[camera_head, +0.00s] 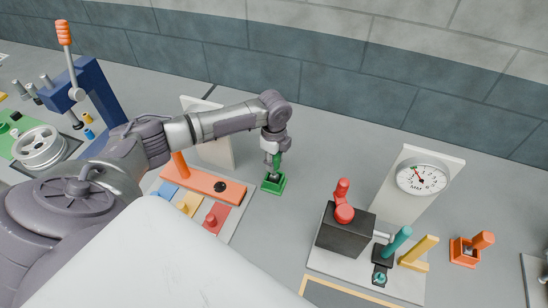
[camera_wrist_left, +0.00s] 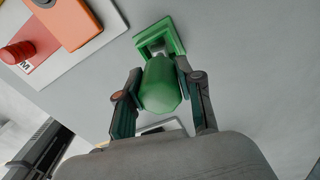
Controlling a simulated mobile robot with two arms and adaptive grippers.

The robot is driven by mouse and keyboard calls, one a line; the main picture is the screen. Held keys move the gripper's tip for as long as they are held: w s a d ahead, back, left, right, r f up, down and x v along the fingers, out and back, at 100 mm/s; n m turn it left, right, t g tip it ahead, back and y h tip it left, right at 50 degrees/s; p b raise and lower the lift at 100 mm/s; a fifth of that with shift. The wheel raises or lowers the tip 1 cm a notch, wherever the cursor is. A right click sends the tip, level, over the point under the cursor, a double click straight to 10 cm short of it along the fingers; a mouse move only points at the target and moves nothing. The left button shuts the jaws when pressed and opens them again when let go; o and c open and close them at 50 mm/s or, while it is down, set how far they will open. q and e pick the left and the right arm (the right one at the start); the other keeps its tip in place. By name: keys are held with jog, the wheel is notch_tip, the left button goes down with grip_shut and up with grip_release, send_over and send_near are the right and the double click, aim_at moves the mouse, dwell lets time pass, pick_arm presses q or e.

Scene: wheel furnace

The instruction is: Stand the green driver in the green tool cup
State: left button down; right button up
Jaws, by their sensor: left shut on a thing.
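The green driver (camera_head: 277,158) is upright or nearly so, with its handle between the fingers of my left gripper (camera_head: 273,157). In the left wrist view the thick green handle (camera_wrist_left: 160,86) sits between the two fingertips of my left gripper (camera_wrist_left: 156,95), which is shut on it. The green tool cup (camera_head: 273,184) stands on the grey table directly below the driver. In the left wrist view the square cup (camera_wrist_left: 176,40) lies just beyond the handle. The driver's lower end is at the cup's opening; how deep it sits is hidden. My right gripper is not in view.
An orange bar (camera_head: 230,190) and a board with blue, yellow and red pieces (camera_head: 215,215) stand left of the cup. A dark block with a red knob (camera_head: 345,230) and a dial gauge (camera_head: 422,178) stand right. An orange cup (camera_head: 463,252) is farther right. The table behind the green cup is clear.

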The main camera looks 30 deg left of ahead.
pick_arm(q)
jog(key=shift+f+b, duration=0.4)
jog(key=shift+f, duration=0.55)
jog(key=c, duration=0.7)
grip_release()
jog(key=shift+o, duration=0.2)
notch_tip(320, 180, up, 12)
